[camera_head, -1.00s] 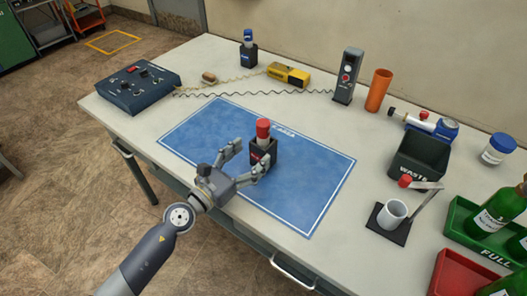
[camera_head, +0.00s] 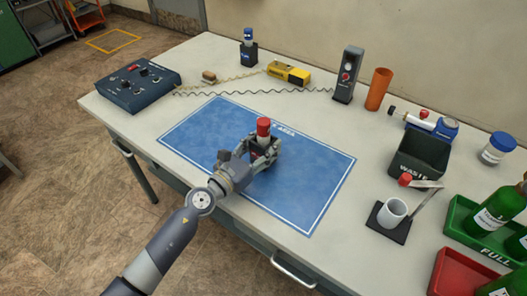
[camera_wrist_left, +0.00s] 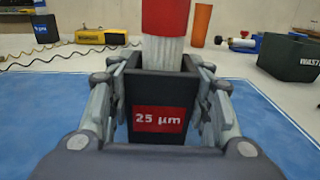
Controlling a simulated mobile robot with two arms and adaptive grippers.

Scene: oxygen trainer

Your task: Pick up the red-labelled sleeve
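The red-labelled sleeve (camera_wrist_left: 159,88) is a black square holder marked "25 µm" on a red label. It stands upright on the blue mat in the head view, largely hidden there by my gripper. A white cylinder with a red top (camera_head: 263,127) stands up out of it; in the left wrist view the red top (camera_wrist_left: 177,15) is cut by the upper edge. My left gripper (camera_head: 265,150) has a finger on each side of the sleeve. In the left wrist view both fingers lie against its sides, shut on it. My right gripper is not in view.
The blue mat (camera_head: 205,125) is otherwise clear. On the right stand a black waste bin (camera_head: 418,160), a white cup on a black stand (camera_head: 392,213) and a green tray (camera_head: 462,215). A grey device (camera_head: 347,76) and an orange tube (camera_head: 378,90) stand behind the mat.

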